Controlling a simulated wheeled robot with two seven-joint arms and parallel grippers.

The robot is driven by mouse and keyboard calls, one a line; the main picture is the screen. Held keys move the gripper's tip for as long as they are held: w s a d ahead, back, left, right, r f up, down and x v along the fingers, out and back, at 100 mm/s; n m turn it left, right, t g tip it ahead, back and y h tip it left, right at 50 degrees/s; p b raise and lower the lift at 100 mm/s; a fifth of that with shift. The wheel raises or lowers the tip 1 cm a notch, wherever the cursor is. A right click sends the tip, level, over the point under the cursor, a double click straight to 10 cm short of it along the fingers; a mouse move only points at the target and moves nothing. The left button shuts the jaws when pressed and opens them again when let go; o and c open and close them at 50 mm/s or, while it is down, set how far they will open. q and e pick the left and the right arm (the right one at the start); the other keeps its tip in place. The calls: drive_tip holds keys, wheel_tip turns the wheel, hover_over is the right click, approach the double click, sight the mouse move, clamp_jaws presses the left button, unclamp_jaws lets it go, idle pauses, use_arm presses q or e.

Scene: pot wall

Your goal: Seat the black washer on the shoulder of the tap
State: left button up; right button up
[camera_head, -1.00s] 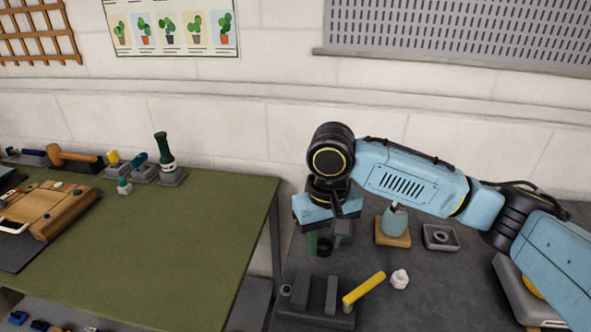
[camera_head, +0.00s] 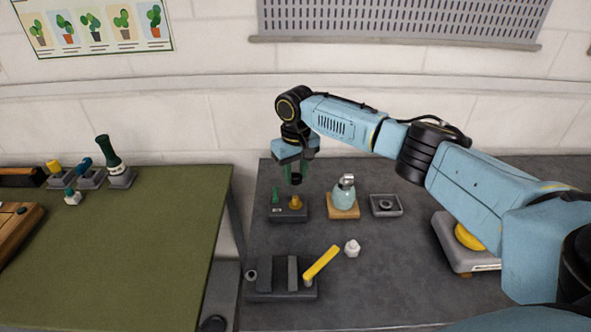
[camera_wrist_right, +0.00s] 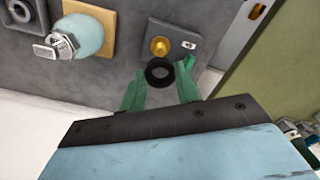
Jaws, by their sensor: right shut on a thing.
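The black washer (camera_wrist_right: 160,72) is a dark ring between the green fingertips of my right gripper (camera_wrist_right: 161,78) in the wrist view. In the head view my right gripper (camera_head: 296,176) holds the washer (camera_head: 296,180) in the air, apart from the grey block below. A brass fitting (camera_head: 296,202), likely the tap, stands upright on that block; it also shows in the wrist view (camera_wrist_right: 160,46), just beyond the washer. Its top is bare. My left gripper is not in view.
In front are a slotted block (camera_head: 281,293), a yellow bar (camera_head: 322,262) and a white nut (camera_head: 352,248).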

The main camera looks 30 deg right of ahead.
sight(296, 197)
drive_tip(key=shift+s+r+p, duration=0.1)
drive_tip(key=shift+p, duration=0.7)
drive_tip(key=shift+f+b, duration=1.05)
drive_tip(key=shift+f, duration=1.6)
drive_tip(key=shift+f+b, duration=0.75)
drive_tip(key=shift+f, duration=1.05)
drive_tip(key=o, duration=1)
drive_tip(key=shift+o, duration=0.2)
wheel_tip(296, 197, up, 13)
drive_tip(key=shift+r+p, duration=0.2)
drive_tip(key=shift+p, duration=0.2)
